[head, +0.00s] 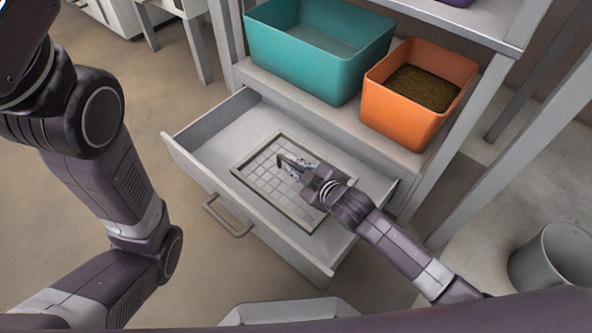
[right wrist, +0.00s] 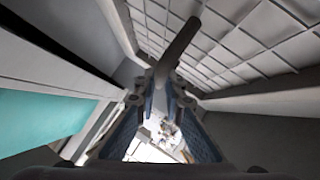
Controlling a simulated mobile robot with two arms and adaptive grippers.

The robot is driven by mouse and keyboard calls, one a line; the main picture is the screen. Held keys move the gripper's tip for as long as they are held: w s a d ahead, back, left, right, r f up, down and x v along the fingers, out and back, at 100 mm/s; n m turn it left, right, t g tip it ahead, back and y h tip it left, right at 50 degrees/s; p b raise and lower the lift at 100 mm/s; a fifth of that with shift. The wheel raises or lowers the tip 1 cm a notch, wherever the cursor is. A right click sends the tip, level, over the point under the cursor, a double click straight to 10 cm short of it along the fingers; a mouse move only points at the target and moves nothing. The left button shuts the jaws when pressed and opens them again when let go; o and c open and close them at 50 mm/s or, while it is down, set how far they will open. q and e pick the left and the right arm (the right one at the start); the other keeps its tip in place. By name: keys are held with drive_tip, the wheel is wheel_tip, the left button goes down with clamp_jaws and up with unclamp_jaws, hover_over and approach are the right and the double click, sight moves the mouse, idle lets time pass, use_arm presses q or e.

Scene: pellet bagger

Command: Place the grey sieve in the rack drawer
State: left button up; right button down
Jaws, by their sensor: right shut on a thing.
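The grey sieve (head: 265,180), a flat rectangular frame with a square mesh, is inside the outline of the open rack drawer (head: 188,164). I cannot tell whether it rests on the drawer floor or hangs slightly above. My right gripper (head: 294,168) is over the middle of the sieve, shut on its dark bar-like handle (head: 282,159). In the right wrist view the fingers (right wrist: 165,92) close on the handle (right wrist: 182,44), with the mesh (right wrist: 245,40) behind it. My left arm crosses the left side of the head view; its gripper is out of frame.
A teal bin (head: 300,62) and an orange bin (head: 398,118) with brown pellets stand on the shelf above the drawer. The drawer handle (head: 228,217) faces the open floor. A grey bucket (head: 545,262) stands at right. Bare drawer floor shows left of the sieve.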

drive_tip(key=shift+r, duration=0.1)
drive_tip(key=c, duration=2.5)
unclamp_jaws()
drive_tip(key=shift+f, duration=0.2)
drive_tip(key=o, duration=0.5)
drive_tip(key=shift+r, duration=0.1)
